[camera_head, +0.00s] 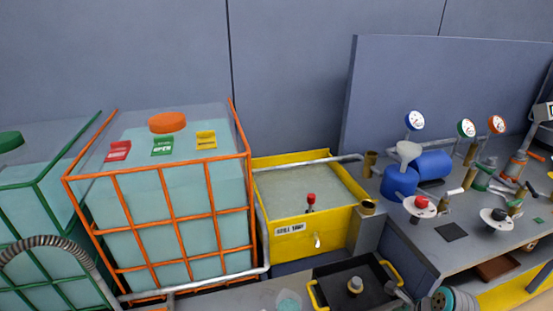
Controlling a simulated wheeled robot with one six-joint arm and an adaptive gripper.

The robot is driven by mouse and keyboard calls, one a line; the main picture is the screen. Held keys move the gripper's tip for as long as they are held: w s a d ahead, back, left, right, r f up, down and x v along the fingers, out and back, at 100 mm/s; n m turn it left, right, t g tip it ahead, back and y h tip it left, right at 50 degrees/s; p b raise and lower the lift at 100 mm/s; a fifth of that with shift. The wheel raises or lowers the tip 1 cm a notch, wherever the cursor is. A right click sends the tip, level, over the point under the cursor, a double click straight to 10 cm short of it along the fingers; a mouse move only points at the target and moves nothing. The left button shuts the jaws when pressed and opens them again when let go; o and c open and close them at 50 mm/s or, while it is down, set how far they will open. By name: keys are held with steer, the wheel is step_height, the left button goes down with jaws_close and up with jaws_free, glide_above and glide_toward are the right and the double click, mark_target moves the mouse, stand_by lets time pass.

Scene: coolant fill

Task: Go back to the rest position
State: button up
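My gripper does not show in the head camera view, so whether it is open or shut is not visible. No part of the picture is clearly my arm. The view takes in the coolant station: a tank of pale blue-green liquid in an orange cage (209,187), with an orange cap (168,122), and a yellow sump box (283,238) to its right. The sump holds greyish liquid and has a small red-topped part at its front rim.
A green-caged tank (40,187) and a ribbed grey hose (62,244) are at the left. A black tray with yellow handles (384,271) sits in front of the sump. The grey bench (446,258) at right carries gauges, valves and blue cylinders (433,165). A partition stands behind.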

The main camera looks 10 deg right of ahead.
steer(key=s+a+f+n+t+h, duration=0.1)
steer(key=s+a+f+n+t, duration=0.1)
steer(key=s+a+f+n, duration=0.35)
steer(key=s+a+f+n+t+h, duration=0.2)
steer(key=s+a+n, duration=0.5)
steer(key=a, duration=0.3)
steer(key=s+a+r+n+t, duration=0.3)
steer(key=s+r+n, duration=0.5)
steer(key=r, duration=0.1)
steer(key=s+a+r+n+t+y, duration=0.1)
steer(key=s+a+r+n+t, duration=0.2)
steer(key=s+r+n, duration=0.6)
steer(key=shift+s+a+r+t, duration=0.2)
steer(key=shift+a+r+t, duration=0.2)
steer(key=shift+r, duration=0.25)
